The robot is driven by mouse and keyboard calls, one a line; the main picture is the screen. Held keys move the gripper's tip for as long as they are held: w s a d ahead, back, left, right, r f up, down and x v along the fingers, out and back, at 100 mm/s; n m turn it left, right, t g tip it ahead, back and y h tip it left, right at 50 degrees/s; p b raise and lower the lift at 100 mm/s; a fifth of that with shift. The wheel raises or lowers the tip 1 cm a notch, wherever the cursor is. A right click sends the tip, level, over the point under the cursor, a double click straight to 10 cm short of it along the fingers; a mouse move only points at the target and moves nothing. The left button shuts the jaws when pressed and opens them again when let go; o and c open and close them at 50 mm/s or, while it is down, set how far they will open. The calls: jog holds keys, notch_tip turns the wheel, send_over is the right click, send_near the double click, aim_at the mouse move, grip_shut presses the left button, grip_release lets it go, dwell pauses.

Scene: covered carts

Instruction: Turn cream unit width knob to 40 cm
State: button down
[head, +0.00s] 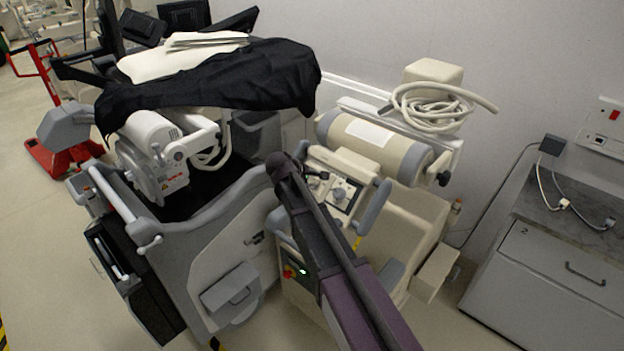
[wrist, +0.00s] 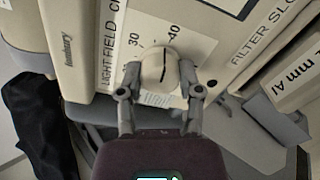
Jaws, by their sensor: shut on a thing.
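The cream unit (head: 375,150) stands in the middle right of the head view, with a control panel (head: 343,192) on its top. In the wrist view, its round cream width knob (wrist: 154,66) has a black pointer line. My gripper (wrist: 159,76) is shut on the knob, one finger on each side. I cannot make out my fingers in the head view, where my dark arm covers part of the unit.
A "FILTER SLOT" label (wrist: 262,28) and a raised block marked "mm Al" (wrist: 296,84) lie right of the knob. A grey covered machine (head: 215,245) stands left of the unit. A grey cabinet (head: 550,275) is at the right, with floor between.

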jog(key=shift+w+m, duration=0.1)
jog(key=shift+m, duration=0.6)
jog(key=shift+r, duration=0.1)
jog(key=shift+c, duration=1.3)
grip_release()
